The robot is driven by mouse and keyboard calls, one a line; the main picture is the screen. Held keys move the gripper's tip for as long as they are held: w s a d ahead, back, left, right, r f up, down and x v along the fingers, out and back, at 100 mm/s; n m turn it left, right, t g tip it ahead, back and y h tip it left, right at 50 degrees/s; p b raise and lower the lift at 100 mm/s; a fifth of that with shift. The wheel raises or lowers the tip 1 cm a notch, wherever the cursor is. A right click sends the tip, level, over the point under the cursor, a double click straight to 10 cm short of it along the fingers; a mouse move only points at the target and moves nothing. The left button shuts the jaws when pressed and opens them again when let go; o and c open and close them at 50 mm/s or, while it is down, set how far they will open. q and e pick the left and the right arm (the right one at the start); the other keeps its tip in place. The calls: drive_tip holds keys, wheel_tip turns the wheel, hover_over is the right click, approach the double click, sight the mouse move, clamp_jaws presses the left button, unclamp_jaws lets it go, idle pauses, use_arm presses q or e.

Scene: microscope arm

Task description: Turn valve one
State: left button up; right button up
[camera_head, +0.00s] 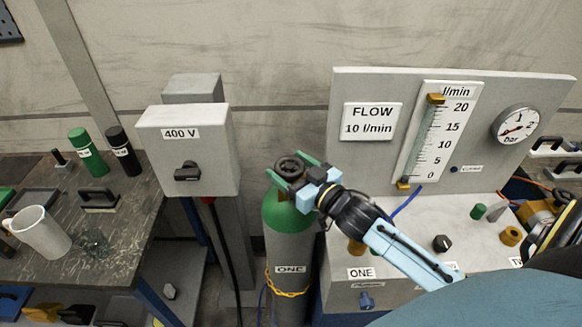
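A green-shouldered grey gas cylinder (289,240) labelled ONE stands upright in the middle, with a yellow chain around it. Its dark round valve handwheel (291,167) is on top. My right gripper (290,168) reaches in from the right, with its green fingers on either side of the handwheel. The fingers are apart by about the wheel's width. I cannot tell whether they press on it. The valve neck under the wheel is partly hidden by the gripper. My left gripper is not in view.
A grey box (187,150) marked 400 V with a black knob stands left of the cylinder. Right of it is a flow panel (350,170) with a scale and gauge (515,125). A dark bench (125,225) at left holds a white mug (38,232) and bottles.

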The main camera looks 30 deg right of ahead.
drive_tip(key=shift+o, duration=1.1)
drive_tip(key=shift+s, duration=0.1)
drive_tip(key=shift+s+d+f, duration=0.1)
drive_tip(key=shift+s, duration=0.2)
drive_tip(key=s+d+b, duration=0.1)
drive_tip(key=s+d, duration=0.1)
drive_tip(key=s, duration=1)
drive_tip(key=shift+s+b, duration=0.2)
drive_tip(key=shift+b, duration=0.15)
